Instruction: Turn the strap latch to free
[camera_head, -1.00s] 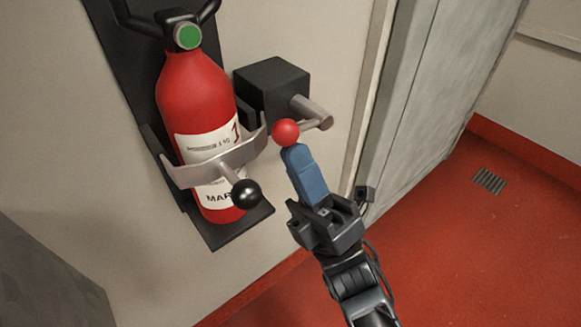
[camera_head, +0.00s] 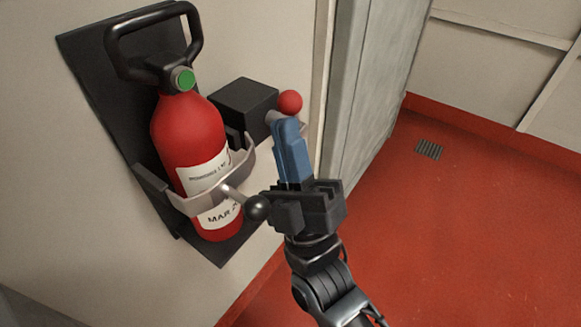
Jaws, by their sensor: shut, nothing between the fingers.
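A red extinguisher (camera_head: 188,135) stands upright in a black wall bracket, with a metal strap (camera_head: 241,166) around its front. A rod with a black ball (camera_head: 257,207) sticks out from the strap. Right of the bottle is a black box (camera_head: 243,101) with a short metal shaft and a lever ending in a red knob (camera_head: 290,102), seemingly the strap latch. The knob sits up and to the right of the box's front. My gripper (camera_head: 286,124) has its blue fingers shut and empty, just below the knob. They hide most of the lever; I cannot tell whether they touch it.
The black carrying handle (camera_head: 157,42) rises above the bottle. A grey door-like panel (camera_head: 366,80) stands to the right of the bracket. The red floor (camera_head: 480,220) beyond is open, with a small grate (camera_head: 429,149).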

